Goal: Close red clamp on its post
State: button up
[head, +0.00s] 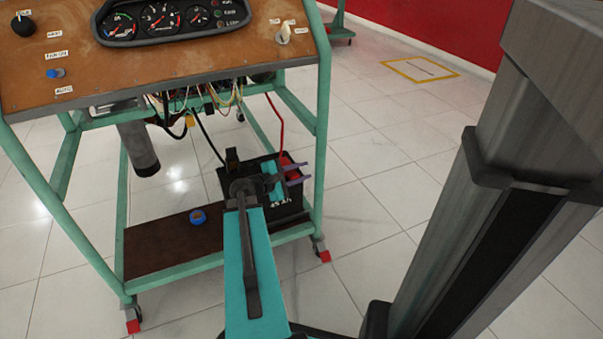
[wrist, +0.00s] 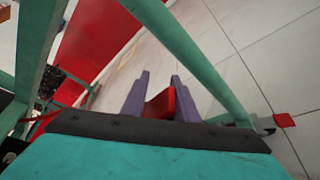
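The red clamp (wrist: 160,105) shows in the wrist view between my gripper's two purple fingers. It looks close to the right finger, with a small gap at the upper left. In the head view, only a bit of red (head: 287,161) shows by the fingers, on top of the black battery (head: 290,208). My gripper (head: 300,172) has its fingers apart, reaching over the battery's right side; the fingers also show in the wrist view (wrist: 160,80). The post is hidden, so I cannot tell how the clamp sits on it.
The battery stands on the trainer's brown lower shelf (head: 150,249), beside a blue round cap (head: 198,217). A green upright (head: 321,140) is close on the right. The instrument panel (head: 70,45) and loose wires hang above. A red cable (head: 279,125) runs down to the battery.

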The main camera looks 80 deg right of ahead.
jog(key=shift+w+a, duration=0.1)
jog(key=shift+a, duration=0.05)
jog(key=p+v, duration=0.6)
jog(key=v, duration=0.7)
jog(key=shift+w+a, duration=0.15)
jog(key=shift+r, duration=0.1)
dwell(0.4)
